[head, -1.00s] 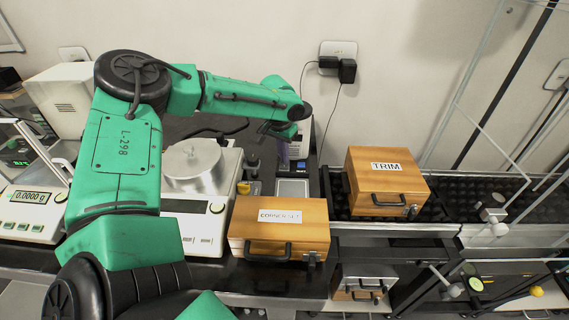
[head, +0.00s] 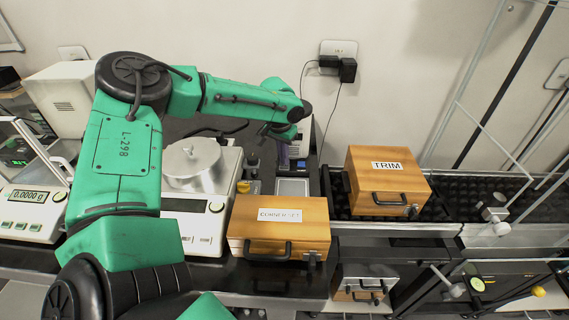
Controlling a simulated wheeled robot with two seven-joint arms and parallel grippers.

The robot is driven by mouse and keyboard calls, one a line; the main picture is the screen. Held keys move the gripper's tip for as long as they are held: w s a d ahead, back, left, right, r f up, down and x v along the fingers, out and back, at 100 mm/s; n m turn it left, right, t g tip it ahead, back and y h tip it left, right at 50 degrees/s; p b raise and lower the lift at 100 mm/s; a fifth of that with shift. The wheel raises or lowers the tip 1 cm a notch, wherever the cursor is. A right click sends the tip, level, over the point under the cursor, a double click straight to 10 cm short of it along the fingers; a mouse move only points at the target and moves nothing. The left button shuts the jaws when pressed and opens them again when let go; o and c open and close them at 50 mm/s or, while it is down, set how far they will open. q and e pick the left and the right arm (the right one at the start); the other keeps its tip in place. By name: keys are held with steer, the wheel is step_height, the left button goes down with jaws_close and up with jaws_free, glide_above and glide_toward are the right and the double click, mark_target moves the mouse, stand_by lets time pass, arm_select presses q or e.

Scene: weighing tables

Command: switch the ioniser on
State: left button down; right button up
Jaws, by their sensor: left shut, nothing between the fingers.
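A small upright device (head: 298,150), which looks like the ioniser, stands at the back of the bench below the wall socket. My left forearm and hand cover much of it, and its switch cannot be made out. My left gripper (head: 279,134) is at the end of the green arm, close in front of the device's upper part. Its fingers are small and dark here, and it is shut with nothing in it. Whether it touches the device cannot be told. My right gripper is out of view.
A wooden case (head: 279,232) stands in front of the device, and a TRIM case (head: 386,182) is on the dark roller track to the right. A black adapter (head: 347,69) hangs a cable down the wall.

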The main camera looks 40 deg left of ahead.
arm_select(q)
steer(key=shift+f+b, duration=0.3)
steer(key=shift+f, duration=0.1)
steer(key=shift+r, duration=0.1)
step_height(320, 180, up, 7)
steer(key=p, duration=0.5)
steer(key=shift+p, duration=0.35)
